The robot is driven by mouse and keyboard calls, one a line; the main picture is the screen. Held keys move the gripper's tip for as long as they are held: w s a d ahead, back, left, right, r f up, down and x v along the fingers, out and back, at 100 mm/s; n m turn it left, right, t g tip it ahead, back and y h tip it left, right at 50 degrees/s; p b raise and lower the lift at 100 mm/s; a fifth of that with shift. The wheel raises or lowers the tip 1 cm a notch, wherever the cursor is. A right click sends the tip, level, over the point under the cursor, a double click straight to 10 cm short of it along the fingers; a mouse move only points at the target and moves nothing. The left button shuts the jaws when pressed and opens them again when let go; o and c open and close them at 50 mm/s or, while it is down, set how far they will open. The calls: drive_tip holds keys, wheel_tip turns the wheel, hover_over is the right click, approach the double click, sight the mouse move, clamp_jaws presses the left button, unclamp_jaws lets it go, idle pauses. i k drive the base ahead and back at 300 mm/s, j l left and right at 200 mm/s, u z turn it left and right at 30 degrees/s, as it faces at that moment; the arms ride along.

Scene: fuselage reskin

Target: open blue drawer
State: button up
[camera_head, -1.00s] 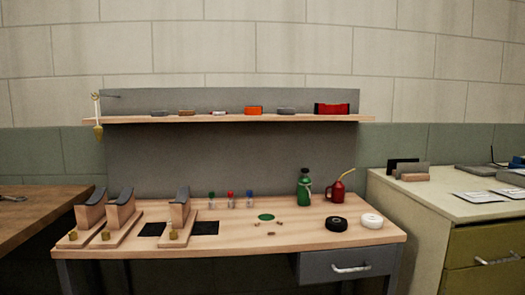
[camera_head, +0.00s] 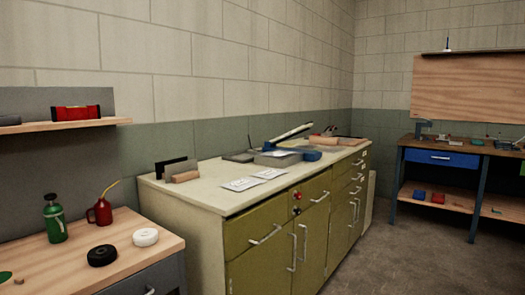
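The blue drawer (camera_head: 441,158) is shut, set under the top of a dark-framed workbench (camera_head: 398,180) at the right of the head view. A light handle shows on the middle of its front. My gripper is not in view.
A long olive cabinet (camera_head: 264,256) with a cream top stands along the wall between me and the blue-drawer bench. A wooden bench (camera_head: 133,222) with bottles and tape rolls is at the near left. Grey floor (camera_head: 387,256) lies open at the lower right.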

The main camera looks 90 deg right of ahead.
sight(461, 160)
drive_tip(key=z, duration=3.95)
drive_tip(key=i+z, duration=0.2)
drive_tip(key=i, duration=3.5)
drive_tip(key=i+u, duration=0.15)
drive_tip(key=i, duration=0.35)
drive_tip(key=i+l+u, duration=0.15)
drive_tip(key=i, duration=0.3)
drive_tip(key=i+l+u, duration=0.2)
drive_tip(key=i, duration=0.3)
drive_tip(key=i+l+u, duration=0.15)
drive_tip(key=i, duration=0.3)
